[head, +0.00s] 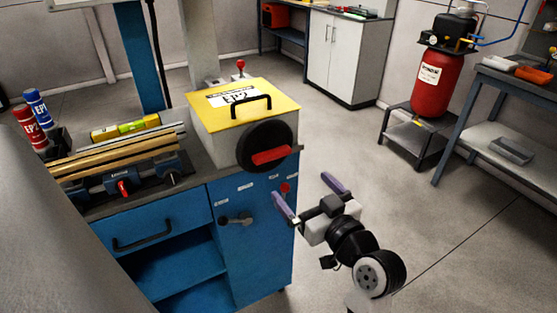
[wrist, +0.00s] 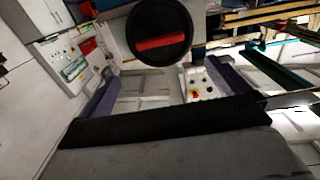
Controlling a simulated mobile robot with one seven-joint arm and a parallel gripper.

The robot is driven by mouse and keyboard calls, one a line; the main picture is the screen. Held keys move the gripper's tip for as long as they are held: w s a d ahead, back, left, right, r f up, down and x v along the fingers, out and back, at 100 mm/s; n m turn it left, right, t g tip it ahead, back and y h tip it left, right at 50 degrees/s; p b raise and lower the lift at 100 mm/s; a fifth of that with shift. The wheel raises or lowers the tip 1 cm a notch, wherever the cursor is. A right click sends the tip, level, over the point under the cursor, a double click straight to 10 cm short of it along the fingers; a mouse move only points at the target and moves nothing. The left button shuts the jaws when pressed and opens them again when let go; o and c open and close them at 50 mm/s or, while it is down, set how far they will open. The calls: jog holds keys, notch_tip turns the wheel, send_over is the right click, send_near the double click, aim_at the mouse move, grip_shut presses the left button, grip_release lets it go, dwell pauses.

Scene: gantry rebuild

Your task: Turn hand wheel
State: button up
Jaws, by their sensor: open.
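The hand wheel (head: 258,140) is a black disc with a red bar across it, on the side of a light box with a yellow lid (head: 243,92). In the wrist view the hand wheel (wrist: 155,52) is at the top centre, its red bar nearly level. My gripper (head: 300,184) is open and empty, in front of the cabinet, below and to the right of the wheel and apart from it. In the wrist view its two purple fingers stand wide apart, with the wheel beyond them and nothing between them.
The box stands on a blue cabinet (head: 255,250) with a lever (head: 236,219) and red knob (head: 286,188) on its front. Clamps and wooden strips (head: 115,155) lie left of the box. A red tank (head: 437,82) and grey workbench (head: 515,85) stand right. Floor between is clear.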

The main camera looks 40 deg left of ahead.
aim_at(275, 157)
jog(key=p+x, duration=0.1)
jog(key=x, duration=1)
jog(key=shift+w+a+r, duration=0.15)
jog(key=shift+a, duration=0.15)
jog(key=shift+w+a+p, duration=0.25)
jog(key=shift+a+p, duration=0.05)
jog(key=shift+a, duration=0.35)
jog(key=shift+c, duration=0.3)
jog(key=c, duration=1)
